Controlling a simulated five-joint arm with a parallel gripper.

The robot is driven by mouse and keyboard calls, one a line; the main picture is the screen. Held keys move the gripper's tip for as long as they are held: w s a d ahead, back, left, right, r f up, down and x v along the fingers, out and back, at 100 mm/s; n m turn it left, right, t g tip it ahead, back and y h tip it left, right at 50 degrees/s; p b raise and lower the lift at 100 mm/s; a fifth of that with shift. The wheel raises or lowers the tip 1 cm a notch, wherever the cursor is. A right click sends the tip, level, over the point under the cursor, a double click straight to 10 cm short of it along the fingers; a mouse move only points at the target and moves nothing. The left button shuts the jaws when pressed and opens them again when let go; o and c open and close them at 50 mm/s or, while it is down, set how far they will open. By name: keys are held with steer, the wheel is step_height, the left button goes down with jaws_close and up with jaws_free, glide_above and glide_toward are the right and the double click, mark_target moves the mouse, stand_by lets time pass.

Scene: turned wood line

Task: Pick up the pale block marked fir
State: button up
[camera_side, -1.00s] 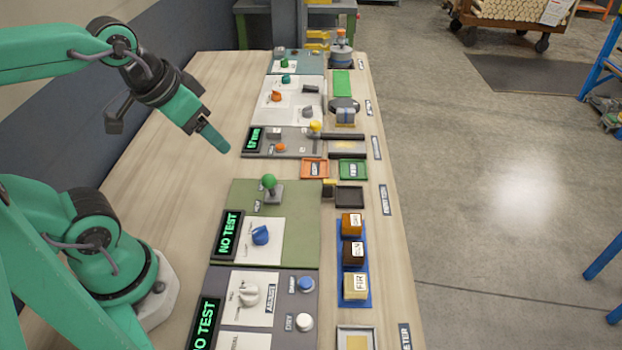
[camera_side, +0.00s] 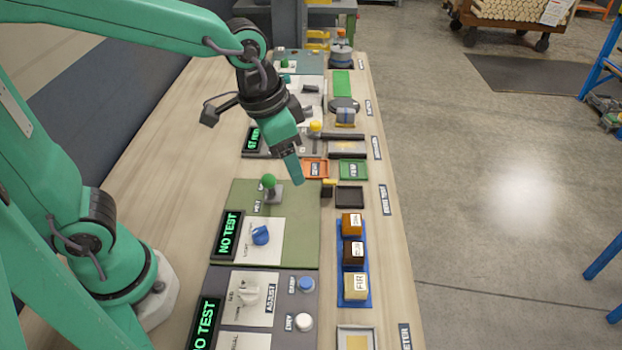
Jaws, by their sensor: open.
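The pale block marked FIR (camera_side: 356,287) sits at the near end of a blue tray (camera_side: 366,303). A dark brown block (camera_side: 353,253) and an orange-brown block (camera_side: 352,224) stand behind it in the same tray, each with a white label. My gripper (camera_side: 297,180) is open and empty, pointing down above the bench near the orange tray, well behind and to the left of the fir block. Its two fingers overlap in this view, so the gap between them is hidden.
A green-knobbed lever (camera_side: 268,183) stands left of my gripper. Control panels with "NO TEST" displays (camera_side: 230,235) line the left. A dark empty tray (camera_side: 349,197) lies between my gripper and the blocks. A framed pad (camera_side: 357,340) is at the near edge.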

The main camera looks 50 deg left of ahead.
steer(key=w+d+f+m+g, duration=0.25)
steer(key=d+f, duration=0.35)
steer(key=d, duration=0.3)
steer(key=m+y, duration=0.1)
steer(key=m, duration=0.1)
glide_above(353, 282)
steer(key=f, duration=0.6)
steer(key=shift+w+d+f, duration=0.15)
steer(key=shift+d, duration=0.05)
steer(key=shift+a+f, duration=0.2)
steer(key=shift+f, duration=3.65)
steer(key=c, duration=1)
